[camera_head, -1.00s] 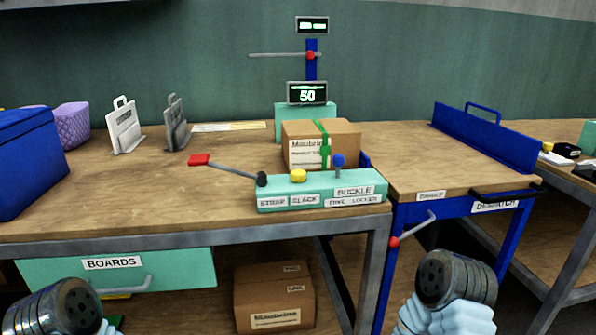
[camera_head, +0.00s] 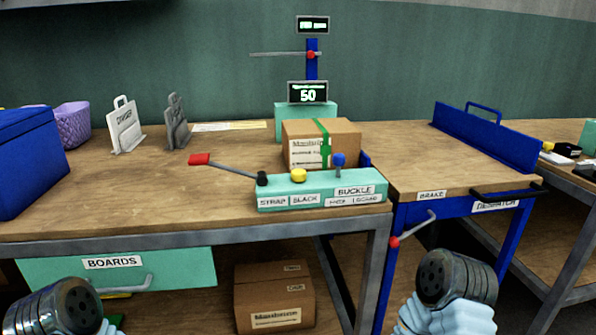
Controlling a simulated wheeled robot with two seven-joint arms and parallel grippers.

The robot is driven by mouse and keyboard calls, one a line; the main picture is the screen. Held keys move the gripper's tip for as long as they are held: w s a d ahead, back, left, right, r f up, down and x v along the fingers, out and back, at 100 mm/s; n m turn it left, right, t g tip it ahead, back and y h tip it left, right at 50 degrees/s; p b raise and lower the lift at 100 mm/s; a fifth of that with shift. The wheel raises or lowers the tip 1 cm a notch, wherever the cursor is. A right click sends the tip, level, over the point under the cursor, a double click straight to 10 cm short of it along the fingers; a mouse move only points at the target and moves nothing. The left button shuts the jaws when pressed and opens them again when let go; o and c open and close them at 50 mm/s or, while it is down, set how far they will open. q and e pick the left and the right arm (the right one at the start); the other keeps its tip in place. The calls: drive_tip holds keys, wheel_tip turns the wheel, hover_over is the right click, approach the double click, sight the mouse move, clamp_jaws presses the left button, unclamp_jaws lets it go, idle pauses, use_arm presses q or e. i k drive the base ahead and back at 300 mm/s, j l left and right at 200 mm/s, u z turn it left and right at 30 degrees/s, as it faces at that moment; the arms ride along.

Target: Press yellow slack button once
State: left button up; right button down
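The yellow slack button (camera_head: 298,175) sits on top of the teal control box (camera_head: 262,195), above the label SLACK, near the front edge of the bench. A lever with a red handle (camera_head: 199,159) rises to the left from the box's STRAP end. A blue knob (camera_head: 339,160) stands on the BUCKLE end. My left gripper (camera_head: 72,305) is low at the bottom left and my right gripper (camera_head: 455,278) is low at the bottom right. Both are well apart from the button. Their fingertips are not clear to see, so their opening cannot be told.
A carton (camera_head: 345,137) with a green strap stands just behind the control box. A display (camera_head: 307,92) behind it reads 50. A blue-framed table (camera_head: 400,185) with a red-tipped brake lever (camera_head: 394,242) is to the right. The bench left of the box is mostly clear.

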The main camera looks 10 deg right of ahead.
sight(298, 175)
drive_tip(key=l+u, duration=0.2)
drive_tip(key=l, duration=0.35)
drive_tip(key=k+l+u, duration=0.1)
drive_tip(key=l+u, duration=0.15)
drive_tip(key=l, duration=0.25)
drive_tip(key=k+l+u, duration=0.2)
drive_tip(key=l, duration=0.3)
drive_tip(key=i, duration=0.05)
